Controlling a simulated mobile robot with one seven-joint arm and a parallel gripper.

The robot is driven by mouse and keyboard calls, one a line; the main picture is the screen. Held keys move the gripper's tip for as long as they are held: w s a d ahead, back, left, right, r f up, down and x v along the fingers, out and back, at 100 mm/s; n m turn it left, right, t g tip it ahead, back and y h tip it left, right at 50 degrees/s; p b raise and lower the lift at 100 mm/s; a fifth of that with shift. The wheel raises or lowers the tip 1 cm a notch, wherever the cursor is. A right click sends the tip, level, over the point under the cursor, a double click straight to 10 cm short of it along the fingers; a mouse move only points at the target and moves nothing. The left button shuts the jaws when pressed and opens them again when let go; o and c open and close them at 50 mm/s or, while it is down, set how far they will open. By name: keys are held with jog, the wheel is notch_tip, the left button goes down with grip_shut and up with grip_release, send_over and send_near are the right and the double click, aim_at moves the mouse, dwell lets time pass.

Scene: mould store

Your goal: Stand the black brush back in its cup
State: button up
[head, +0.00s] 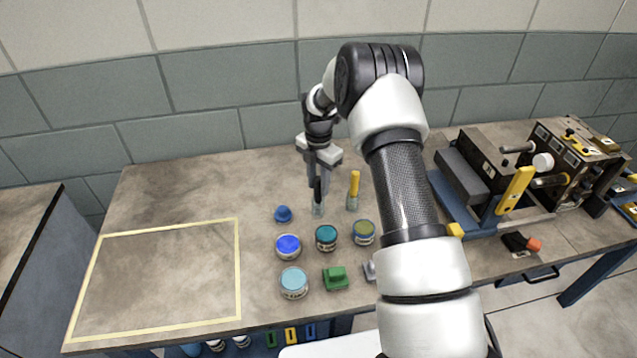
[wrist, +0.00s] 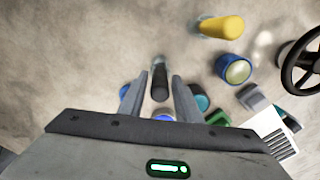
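The black brush (head: 317,189) is upright below my gripper (head: 318,172) in the head view, its lower end at a small greyish cup (head: 318,209). I cannot tell how deep it sits in the cup. In the wrist view the black brush (wrist: 160,80) shows end-on between the two fingers of my gripper (wrist: 160,88), with a gap on each side. The fingers are apart and do not appear to press on it.
A yellow brush (head: 354,184) stands in a similar cup (head: 352,204) just right. Several paint tins, such as the teal one (head: 326,238), a blue knob-like item (head: 283,214) and a green block (head: 335,278) are in front. The taped area (head: 165,280) at left is clear.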

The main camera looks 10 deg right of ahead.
jog(key=shift+o, duration=0.7)
notch_tip(320, 180, up, 18)
jog(key=shift+f+p, duration=0.25)
jog(key=shift+p, duration=0.15)
